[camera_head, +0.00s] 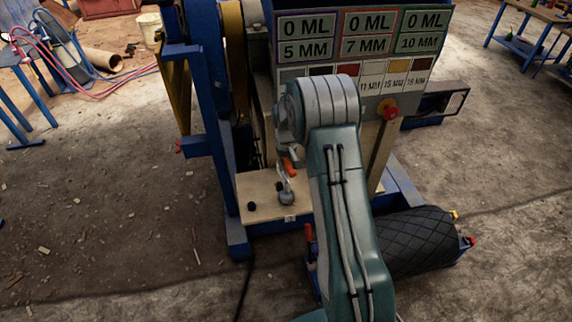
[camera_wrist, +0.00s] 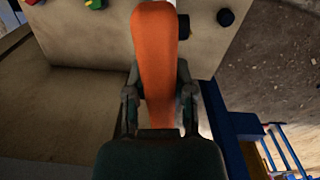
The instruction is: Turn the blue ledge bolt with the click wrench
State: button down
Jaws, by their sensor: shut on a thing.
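The click wrench has an orange handle (camera_wrist: 155,45), which fills the middle of the wrist view. My gripper (camera_wrist: 157,100) is shut on this handle, with one finger on each side. In the head view the handle shows as a small orange piece (camera_head: 290,167) left of my arm, above the plywood ledge (camera_head: 262,190). A round grey metal part (camera_head: 286,198) hangs just below it. A dark bolt head (camera_head: 251,206) stands on the ledge to the left. A dark bolt head (camera_wrist: 225,17) also shows right of the handle in the wrist view. I cannot tell that either is blue.
The crusher's blue frame (camera_head: 215,120) rises behind the ledge. A sign panel (camera_head: 365,45) and a red knob (camera_head: 388,109) are above. A black textured roller (camera_head: 420,240) lies right of my arm. The dirt floor at left is mostly clear.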

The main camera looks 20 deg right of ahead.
jog(key=shift+r, duration=1.05)
dwell(1.0)
